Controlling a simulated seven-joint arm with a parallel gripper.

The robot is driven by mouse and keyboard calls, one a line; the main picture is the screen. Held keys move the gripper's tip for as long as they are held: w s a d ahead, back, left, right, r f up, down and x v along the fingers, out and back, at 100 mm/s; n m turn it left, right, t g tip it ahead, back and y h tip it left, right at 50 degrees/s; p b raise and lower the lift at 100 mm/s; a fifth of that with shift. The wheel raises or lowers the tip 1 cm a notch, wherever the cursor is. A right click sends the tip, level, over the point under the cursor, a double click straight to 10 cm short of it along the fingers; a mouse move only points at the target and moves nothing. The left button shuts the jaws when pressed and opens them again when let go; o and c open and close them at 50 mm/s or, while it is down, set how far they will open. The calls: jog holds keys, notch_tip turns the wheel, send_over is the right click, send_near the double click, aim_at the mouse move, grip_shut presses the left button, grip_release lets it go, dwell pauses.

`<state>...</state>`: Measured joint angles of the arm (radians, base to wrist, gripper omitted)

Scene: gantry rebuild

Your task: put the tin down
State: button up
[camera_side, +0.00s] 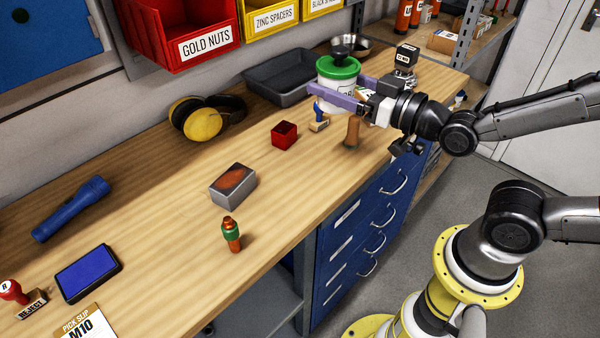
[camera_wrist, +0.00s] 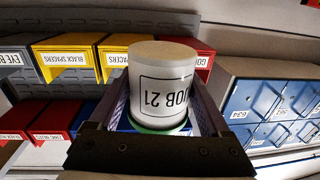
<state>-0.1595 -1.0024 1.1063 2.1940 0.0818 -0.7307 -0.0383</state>
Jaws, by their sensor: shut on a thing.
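The tin (camera_side: 338,68) is white with a green lid and stands upright in the side view, above the back right part of the bench. A black knob shows at the lid's top. My gripper (camera_side: 328,90) has purple fingers shut on the tin's sides, hiding part of its label. In the wrist view the tin (camera_wrist: 163,85) appears inverted between the fingers, its "JOB 21" label upside down. The gap between the tin and the bench cannot be judged exactly.
Near below the tin are a blue-handled stamp (camera_side: 319,122) and a brown wooden piece (camera_side: 352,131). The bench (camera_side: 150,165) has bare wood left of centre.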

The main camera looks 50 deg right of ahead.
jog(key=s+a+f+n+y, duration=0.1)
jog(key=s+a+f+y, duration=0.1)
jog(key=s, duration=0.8)
jog(key=shift+f+n+g+y, duration=0.3)
jog(key=shift+f, duration=0.5)
jog(key=w+a+f, duration=0.1)
jog(key=w+f, duration=0.1)
jog(key=w, duration=0.2)
jog(key=w+a+f, duration=0.1)
jog(key=w+f, duration=0.2)
jog(key=w, duration=0.1)
jog(key=w+a+f, duration=0.1)
jog(key=w+f, duration=0.2)
jog(key=w, duration=0.1)
jog(key=shift+a, duration=0.1)
jog(key=shift+w+a+f, duration=0.1)
jog(key=shift+w+f, duration=0.2)
jog(key=shift+f, duration=0.05)
jog(key=f, duration=0.1)
jog(key=w+f, duration=0.1)
jog(key=f, duration=0.1)
jog(key=shift+a, duration=0.1)
jog(key=shift+f, duration=0.45)
